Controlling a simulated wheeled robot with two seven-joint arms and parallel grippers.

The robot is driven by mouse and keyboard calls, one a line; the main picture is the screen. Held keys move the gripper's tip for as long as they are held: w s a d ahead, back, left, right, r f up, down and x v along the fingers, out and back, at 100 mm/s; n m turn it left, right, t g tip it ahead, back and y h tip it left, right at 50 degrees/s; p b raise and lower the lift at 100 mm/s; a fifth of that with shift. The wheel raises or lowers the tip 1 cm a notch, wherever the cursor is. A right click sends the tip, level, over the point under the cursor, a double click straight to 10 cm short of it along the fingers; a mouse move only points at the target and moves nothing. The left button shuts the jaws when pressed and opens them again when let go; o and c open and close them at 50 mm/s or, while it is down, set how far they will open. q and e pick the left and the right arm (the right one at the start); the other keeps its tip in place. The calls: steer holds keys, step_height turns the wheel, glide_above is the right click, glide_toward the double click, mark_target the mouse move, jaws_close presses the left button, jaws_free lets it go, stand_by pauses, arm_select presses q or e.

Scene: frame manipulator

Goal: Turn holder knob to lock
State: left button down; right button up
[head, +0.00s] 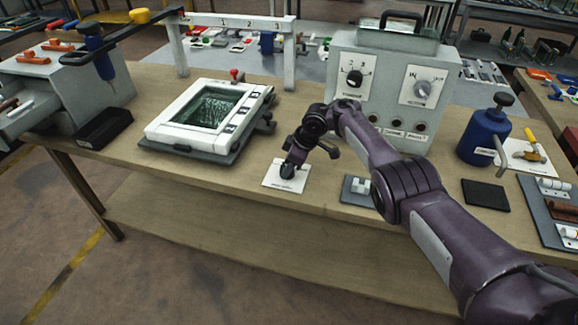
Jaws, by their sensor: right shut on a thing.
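A small white labelled plate (272,180) lies flat near the front edge of the bench. A dark rounded knob (287,171) stands on it. My right gripper (290,163) points down at the plate and is shut on this knob; the fingers and the knob are both dark and partly merge. The label is too small to read. A white frame with a dark green screen (205,106) rests on a grey holder left of my gripper. The holder has a small red-topped knob (234,74) at its back and dark fittings on its right side. My left gripper is out of view.
A grey control box (390,68) with two dials stands behind my right arm. A blue bottle (484,137) and a dark pad (486,195) are to the right. A grey drawer unit (92,91) and black tray (104,128) stand left. Bench is clear left of the plate.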

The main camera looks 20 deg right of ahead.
steer(key=o, duration=1)
steer(key=shift+d+r, duration=0.15)
steer(key=shift+r, duration=0.2)
steer(key=p+v, duration=0.1)
steer(key=v, duration=0.6)
steer(key=shift+s+f, duration=0.1)
